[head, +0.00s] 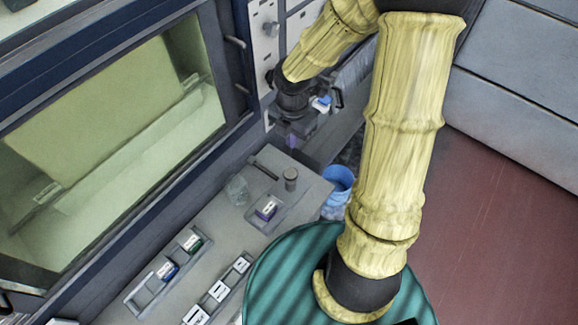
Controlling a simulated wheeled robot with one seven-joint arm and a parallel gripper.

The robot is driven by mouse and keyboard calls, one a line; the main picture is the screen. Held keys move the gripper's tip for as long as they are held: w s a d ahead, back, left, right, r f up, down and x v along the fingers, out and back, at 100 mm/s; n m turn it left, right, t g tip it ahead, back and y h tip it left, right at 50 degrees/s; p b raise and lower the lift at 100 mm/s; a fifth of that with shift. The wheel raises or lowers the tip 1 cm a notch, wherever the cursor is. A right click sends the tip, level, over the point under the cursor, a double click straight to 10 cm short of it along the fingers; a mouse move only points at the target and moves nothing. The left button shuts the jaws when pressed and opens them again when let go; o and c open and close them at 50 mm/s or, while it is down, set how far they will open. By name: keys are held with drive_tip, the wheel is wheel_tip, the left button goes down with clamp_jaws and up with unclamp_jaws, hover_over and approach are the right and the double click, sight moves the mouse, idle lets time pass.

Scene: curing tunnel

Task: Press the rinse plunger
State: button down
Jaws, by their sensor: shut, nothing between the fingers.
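My gripper (293,133) is at the end of the yellow arm, in the upper middle of the head view. It is shut and empty, beside the pale control panel (264,45) and above the back end of the grey bench. The fingertips are small and dark, and I cannot tell whether they touch anything. More dark fittings lower down are partly covered by my wrist. I cannot tell which fitting is the rinse plunger.
The grey bench (222,222) carries a clear beaker (237,190), a short grey cylinder (291,178), and trays with small labelled blocks. A blue bucket (338,183) stands beside it. A lit glass-fronted chamber (120,130) is at left. Red floor (500,240) lies open at right.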

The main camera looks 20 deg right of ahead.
sight(291, 174)
drive_tip(key=shift+f, duration=0.1)
wheel_tip(291, 174, down, 14)
drive_tip(key=shift+a+b, duration=0.1)
drive_tip(key=shift+b, duration=0.25)
idle(0.4)
wheel_tip(291, 174, down, 3)
drive_tip(key=shift+r+b, duration=0.1)
drive_tip(key=shift+b, duration=1.1)
drive_tip(key=shift+s, duration=0.15)
